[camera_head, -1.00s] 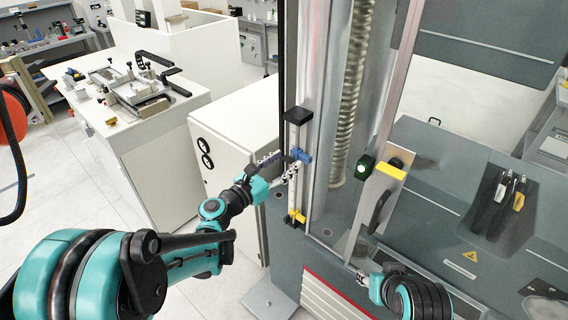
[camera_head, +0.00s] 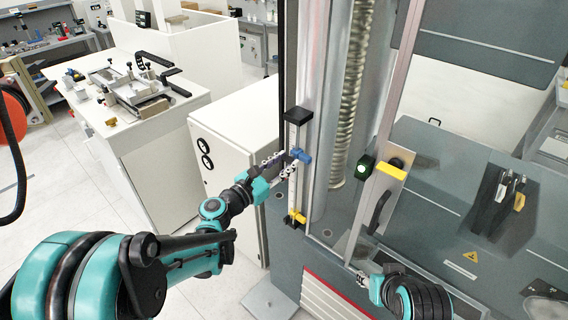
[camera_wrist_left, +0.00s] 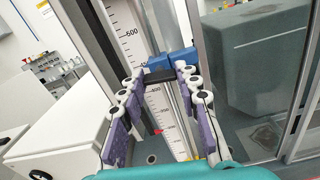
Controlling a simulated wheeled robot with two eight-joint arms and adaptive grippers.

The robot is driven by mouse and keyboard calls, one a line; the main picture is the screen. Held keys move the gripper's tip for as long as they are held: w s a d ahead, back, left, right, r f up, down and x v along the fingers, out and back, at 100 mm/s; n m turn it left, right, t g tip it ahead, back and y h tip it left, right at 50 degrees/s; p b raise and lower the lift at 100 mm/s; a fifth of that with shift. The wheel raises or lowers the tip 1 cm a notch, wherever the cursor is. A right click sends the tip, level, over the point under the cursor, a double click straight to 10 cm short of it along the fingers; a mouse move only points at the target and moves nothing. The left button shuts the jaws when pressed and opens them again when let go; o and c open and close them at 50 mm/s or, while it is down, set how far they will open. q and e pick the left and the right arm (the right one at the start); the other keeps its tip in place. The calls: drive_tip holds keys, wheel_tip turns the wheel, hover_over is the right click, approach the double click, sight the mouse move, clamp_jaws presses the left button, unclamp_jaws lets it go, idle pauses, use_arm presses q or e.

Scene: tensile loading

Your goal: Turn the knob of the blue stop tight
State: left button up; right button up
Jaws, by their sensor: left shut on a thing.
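The blue stop (camera_head: 301,155) sits on the upright scale rail (camera_head: 293,190) at the front of the machine, at about mid height. In the left wrist view the blue stop (camera_wrist_left: 171,61) spans the white ruler, just beyond my fingertips. My left gripper (camera_head: 290,161) reaches it from the left. In the left wrist view my left gripper (camera_wrist_left: 158,78) has a finger on each side of the stop's near part, shut on its knob. The knob itself is mostly hidden between the fingertips. My right gripper (camera_head: 364,277) is low at the right, by the machine's base, its fingers barely visible.
A yellow stop (camera_head: 296,217) is low on the same rail, and a black block (camera_head: 298,115) caps its top. A white cabinet (camera_head: 235,140) stands close to the left. A green-faced button box (camera_head: 365,167) is right of the rail.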

use_arm(q)
drive_tip(key=m+b, duration=0.1)
drive_tip(key=m, duration=0.7)
drive_tip(key=shift+m, duration=0.4)
drive_tip(key=m+b, duration=0.1)
drive_tip(key=m, duration=0.3)
drive_tip(key=shift+m, duration=1.9)
drive_tip(key=o, duration=1.2)
drive_tip(key=shift+c, duration=0.2)
